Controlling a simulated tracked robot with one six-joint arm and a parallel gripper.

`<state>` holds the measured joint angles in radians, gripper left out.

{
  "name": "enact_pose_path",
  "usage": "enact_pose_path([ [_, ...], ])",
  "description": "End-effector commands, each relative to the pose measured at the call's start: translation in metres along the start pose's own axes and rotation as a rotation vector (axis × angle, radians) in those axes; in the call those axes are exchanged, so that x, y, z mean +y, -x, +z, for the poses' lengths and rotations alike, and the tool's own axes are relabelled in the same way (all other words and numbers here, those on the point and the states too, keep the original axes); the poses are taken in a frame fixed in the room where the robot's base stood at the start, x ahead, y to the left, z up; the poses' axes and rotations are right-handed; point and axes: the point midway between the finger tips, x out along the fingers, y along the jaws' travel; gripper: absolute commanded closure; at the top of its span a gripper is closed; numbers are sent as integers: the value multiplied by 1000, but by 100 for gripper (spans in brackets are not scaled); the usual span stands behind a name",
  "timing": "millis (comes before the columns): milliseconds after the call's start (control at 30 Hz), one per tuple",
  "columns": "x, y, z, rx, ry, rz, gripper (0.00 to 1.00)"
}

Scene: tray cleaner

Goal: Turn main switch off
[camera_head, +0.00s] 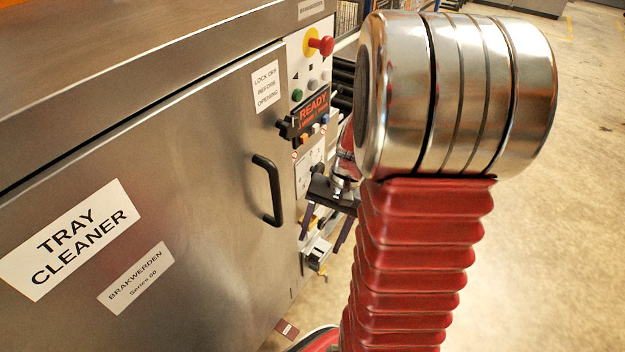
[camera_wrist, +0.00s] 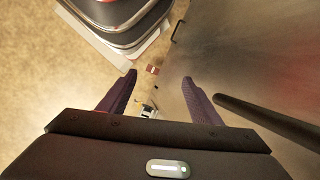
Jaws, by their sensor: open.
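The steel tray cleaner (camera_head: 190,150) has a control panel (camera_head: 296,52) on its right edge. My gripper (camera_head: 319,244) is in front of the lower part of this panel, with its two dark fingers pointing down. It is open and empty; the wrist view also shows the spread fingers (camera_wrist: 159,76). I cannot make out the main switch for certain. A white panel plate (camera_head: 307,166) sits below the READY display (camera_head: 313,104), partly hidden by my arm. A yellow part and a grey box (camera_head: 316,254) show around the fingers.
A red mushroom button (camera_head: 321,46) sits high on the panel. A black door handle (camera_head: 268,190) stands out left of my gripper. A dark bar (camera_wrist: 265,120) lies close right of the fingers in the wrist view. Open floor (camera_head: 560,230) is at the right.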

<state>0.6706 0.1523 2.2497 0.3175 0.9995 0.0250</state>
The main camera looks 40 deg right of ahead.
Motion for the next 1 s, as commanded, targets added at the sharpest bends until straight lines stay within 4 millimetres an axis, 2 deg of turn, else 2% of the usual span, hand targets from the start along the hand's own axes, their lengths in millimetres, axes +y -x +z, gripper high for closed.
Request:
enact_pose_path([
  [467, 35, -55, -59, -232, -401, -235, 42],
  [1000, 74, -115, -134, -465, -849, -610, 42],
])
